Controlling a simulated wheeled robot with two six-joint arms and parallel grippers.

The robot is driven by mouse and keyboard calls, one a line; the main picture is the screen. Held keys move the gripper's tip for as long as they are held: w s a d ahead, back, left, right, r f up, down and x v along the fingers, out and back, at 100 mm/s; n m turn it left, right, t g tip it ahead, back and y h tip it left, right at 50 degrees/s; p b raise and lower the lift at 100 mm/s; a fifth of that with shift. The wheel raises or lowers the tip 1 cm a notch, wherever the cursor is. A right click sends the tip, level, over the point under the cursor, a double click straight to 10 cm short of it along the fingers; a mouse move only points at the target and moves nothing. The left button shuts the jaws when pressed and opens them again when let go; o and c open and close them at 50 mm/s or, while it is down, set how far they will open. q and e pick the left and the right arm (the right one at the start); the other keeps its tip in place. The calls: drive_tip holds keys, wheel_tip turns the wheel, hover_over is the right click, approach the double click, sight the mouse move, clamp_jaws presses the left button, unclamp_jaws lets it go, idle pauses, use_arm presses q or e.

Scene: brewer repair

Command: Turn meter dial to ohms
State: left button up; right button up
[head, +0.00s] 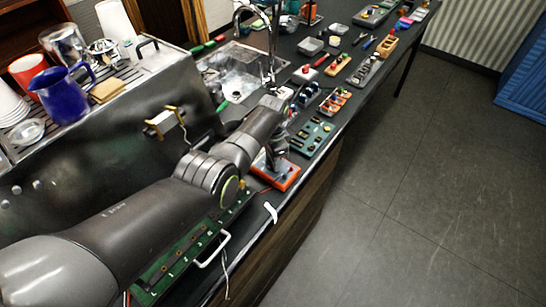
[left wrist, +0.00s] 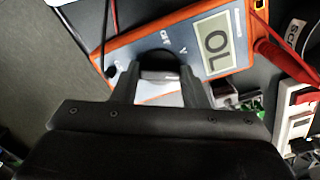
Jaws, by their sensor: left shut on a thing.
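The orange-edged meter (head: 284,181) lies on the dark counter beyond the green board in the head view. In the left wrist view the meter (left wrist: 140,42) shows a grey face, a display (left wrist: 213,43) reading "OL", and the marks "OFF" and "V" near the dial. My left gripper (left wrist: 157,78) is shut on the dark round dial (left wrist: 156,60), one finger on each side. Part of the dial's surroundings is hidden by the fingers, so I cannot read its setting from the pointer. In the head view my left gripper (head: 271,152) is over the meter. My right gripper is not in view.
A red probe (left wrist: 285,60) and its lead lie beside the meter. A green board (head: 170,272) lies below my left arm, and a steel brewer (head: 95,150) stands left. Small part trays (head: 312,136) fill the counter beyond. The floor (head: 420,190) at right is clear.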

use_arm(q)
drive_tip(key=shift+m, duration=0.3)
drive_tip(key=o, duration=1)
drive_tip(key=shift+r, duration=0.55)
wheel_tip(320, 180, up, 5)
drive_tip(key=shift+f+p, duration=0.1)
drive_tip(key=shift+p, duration=0.55)
wheel_tip(320, 180, up, 12)
drive_tip(key=b, duration=0.2)
drive_tip(key=shift+f+b, duration=0.2)
drive_tip(key=shift+b, duration=0.2)
drive_tip(key=shift+s+d, duration=0.1)
